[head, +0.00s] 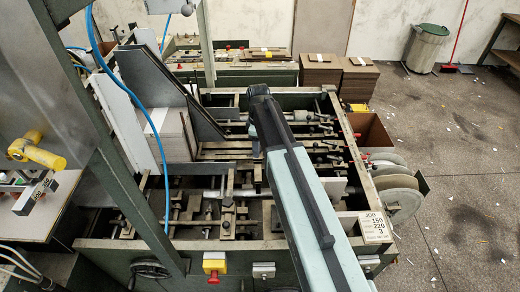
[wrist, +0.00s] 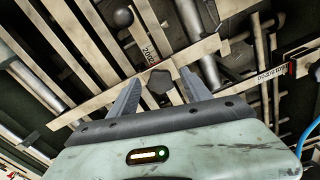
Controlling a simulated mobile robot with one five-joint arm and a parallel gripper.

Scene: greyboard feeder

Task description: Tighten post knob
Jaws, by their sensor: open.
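In the wrist view a dark grey, lobed knob (wrist: 159,82) sits on a pale metal bar, next to a small white number scale (wrist: 150,55) with a red mark. My gripper (wrist: 161,77) is open, with one finger to the left of this knob and one to the right. Gaps show between the knob and both fingers. I cannot tell how far below the fingertips it lies. A dark round ball knob (wrist: 123,17) shows farther up. In the head view my arm reaches over the machine (head: 235,205) and hides the knob and fingers.
Pale rails and bars surround the knob, with a second marked scale (wrist: 276,73) at the right. In the head view a blue hose (head: 150,120) hangs at the left near a slanted dark plate (head: 165,90). A job card (head: 375,227) stands at the machine's right corner.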

